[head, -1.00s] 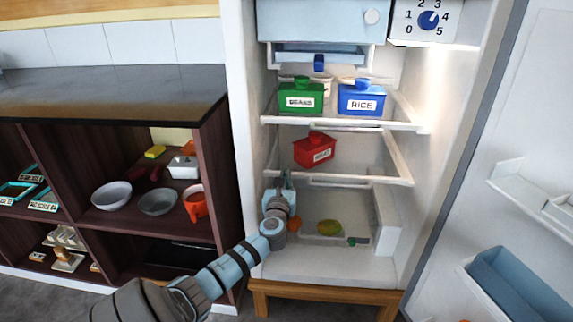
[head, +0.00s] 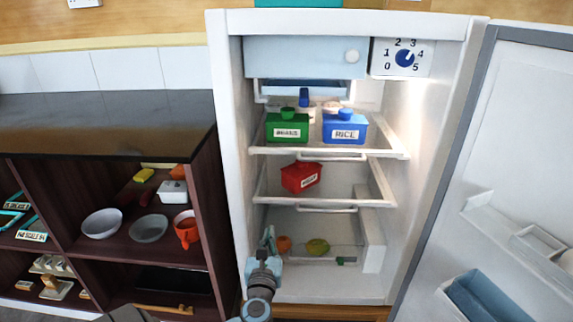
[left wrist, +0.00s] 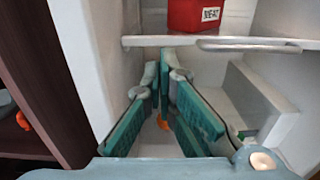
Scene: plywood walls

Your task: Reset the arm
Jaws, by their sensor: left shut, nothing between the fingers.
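My left gripper (head: 268,240) is shut and empty. In the head view it stands at the lower left of the open fridge (head: 231,180), in front of the bottom compartment, its fingers pointing up and inward. I cannot tell how far inside the fridge the fingertips are. My right gripper is not in view.
A red meat box (head: 301,177) sits on the middle shelf. A green box (head: 287,127) and a blue rice box (head: 344,127) stand above. Orange (head: 284,243) and yellow-green (head: 317,246) items lie at the bottom. The fridge door (head: 500,170) is open at right; dark shelving (head: 200,180) stands left.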

